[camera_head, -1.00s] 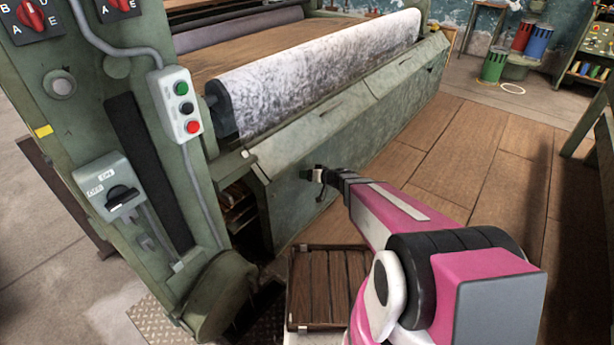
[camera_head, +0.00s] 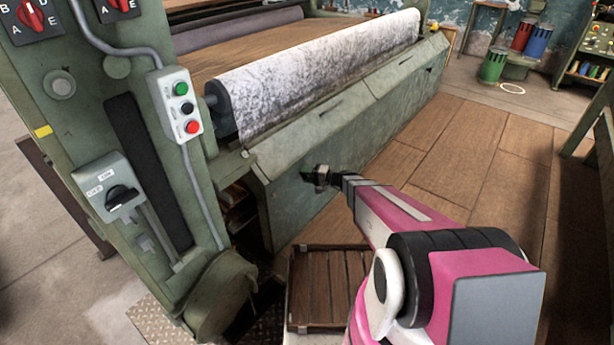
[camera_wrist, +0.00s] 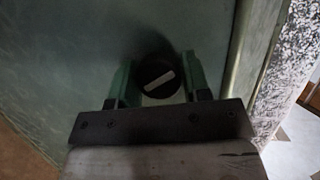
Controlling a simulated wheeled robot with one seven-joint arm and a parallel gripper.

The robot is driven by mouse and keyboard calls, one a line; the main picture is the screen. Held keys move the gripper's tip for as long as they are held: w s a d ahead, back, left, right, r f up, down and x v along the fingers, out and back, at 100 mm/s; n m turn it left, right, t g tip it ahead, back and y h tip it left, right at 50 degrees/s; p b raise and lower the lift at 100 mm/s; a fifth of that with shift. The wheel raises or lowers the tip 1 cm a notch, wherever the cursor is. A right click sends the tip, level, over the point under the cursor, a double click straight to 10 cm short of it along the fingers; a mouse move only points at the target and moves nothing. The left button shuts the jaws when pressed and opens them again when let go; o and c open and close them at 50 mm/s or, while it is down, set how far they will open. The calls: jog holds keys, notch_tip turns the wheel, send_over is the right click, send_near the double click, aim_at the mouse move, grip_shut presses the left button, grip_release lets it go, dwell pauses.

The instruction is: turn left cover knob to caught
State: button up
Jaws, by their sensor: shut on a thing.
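The left cover knob (camera_wrist: 158,79) is a round dark knob with a pale bar across its face, set on the green metal cover (camera_head: 345,135). In the wrist view the bar lies tilted, its right end higher. My gripper (camera_wrist: 154,82) has one finger on each side of the knob and is shut on it. In the head view my gripper (camera_head: 318,177) is at the cover's front face, and the knob is hidden behind it. No lettering around the knob can be made out.
A green side post with a push-button box (camera_head: 182,105) stands left of the cover. A speckled white roll (camera_head: 320,70) lies above it. A slatted wooden crate (camera_head: 327,285) is below my arm. The plank floor to the right is clear.

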jog(key=m+y, duration=0.1)
jog(key=m, duration=0.1)
jog(key=m+y, duration=0.1)
jog(key=m, duration=0.2)
jog(key=shift+f+m+t, duration=0.1)
jog(key=shift+m+t, duration=0.2)
dwell(0.4)
jog(key=o, duration=0.9)
jog(key=v, duration=1.1)
jog(key=shift+f, duration=0.1)
